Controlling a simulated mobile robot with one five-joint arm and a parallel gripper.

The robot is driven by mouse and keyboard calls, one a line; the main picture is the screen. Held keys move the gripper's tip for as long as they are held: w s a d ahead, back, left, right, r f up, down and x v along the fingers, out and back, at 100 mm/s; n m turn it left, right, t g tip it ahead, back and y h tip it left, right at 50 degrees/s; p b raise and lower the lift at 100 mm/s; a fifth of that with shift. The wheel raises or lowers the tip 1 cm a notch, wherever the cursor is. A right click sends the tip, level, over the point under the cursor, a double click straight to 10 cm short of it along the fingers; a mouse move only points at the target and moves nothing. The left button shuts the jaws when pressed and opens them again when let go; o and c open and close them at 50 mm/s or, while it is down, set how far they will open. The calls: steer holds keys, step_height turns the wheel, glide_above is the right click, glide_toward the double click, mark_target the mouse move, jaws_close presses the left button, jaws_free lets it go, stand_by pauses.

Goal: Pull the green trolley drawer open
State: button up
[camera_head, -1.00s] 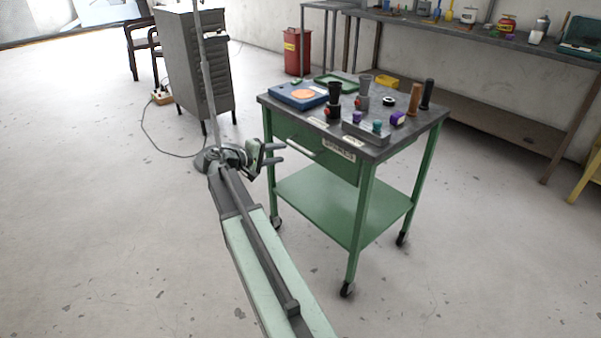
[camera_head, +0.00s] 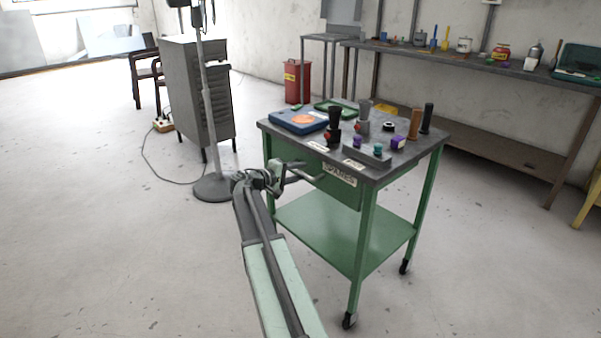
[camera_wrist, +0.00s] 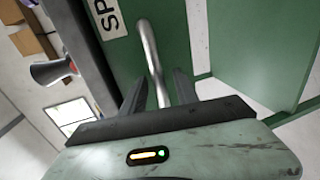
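The green trolley (camera_head: 362,225) stands in the middle of the head view, its drawer (camera_head: 342,190) shut under the grey top. The drawer front carries a "SPARES" label (camera_head: 340,174). My gripper (camera_head: 302,171) is in front of the drawer at its bar handle. In the wrist view the silver handle (camera_wrist: 148,42) runs down between the two dark fingers of my gripper (camera_wrist: 160,84). The fingers are open, with a gap to the handle on either side. The handle's lower end is hidden behind the gripper body.
The trolley top holds a blue case (camera_head: 298,121), a grey block with knobs (camera_head: 366,156) and several upright tools. A grey stand (camera_head: 213,186) and a grey cabinet (camera_head: 197,95) are to the left. The floor in front is clear.

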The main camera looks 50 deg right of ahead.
steer(key=shift+c, duration=0.4)
jaws_close()
stand_by(0.4)
stand_by(0.5)
